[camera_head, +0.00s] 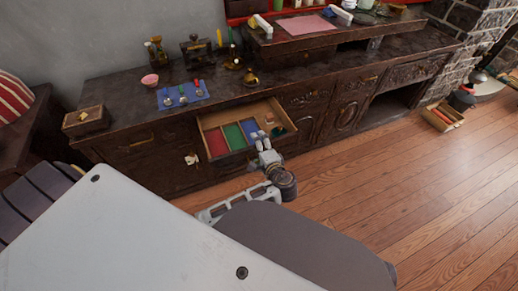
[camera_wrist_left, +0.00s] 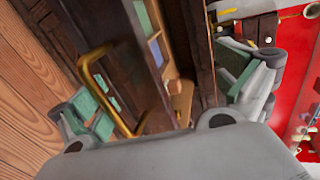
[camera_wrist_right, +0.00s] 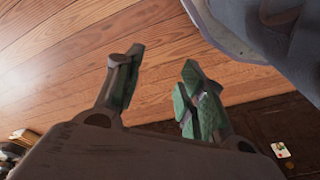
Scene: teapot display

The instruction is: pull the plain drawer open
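A drawer (camera_head: 209,122) stands open in the dark wooden cabinet, with red, green and blue lined sections and small items at its right end. Contact with the handle cannot be told. A closed drawer with a brass handle (camera_head: 142,138) is further left. My right gripper (camera_wrist_right: 160,85) is open and empty above the floor.
The cabinet top holds a blue mat (camera_head: 182,94), a pink bowl (camera_head: 150,80) and several tools. A wooden box (camera_head: 86,119) stands at the left.

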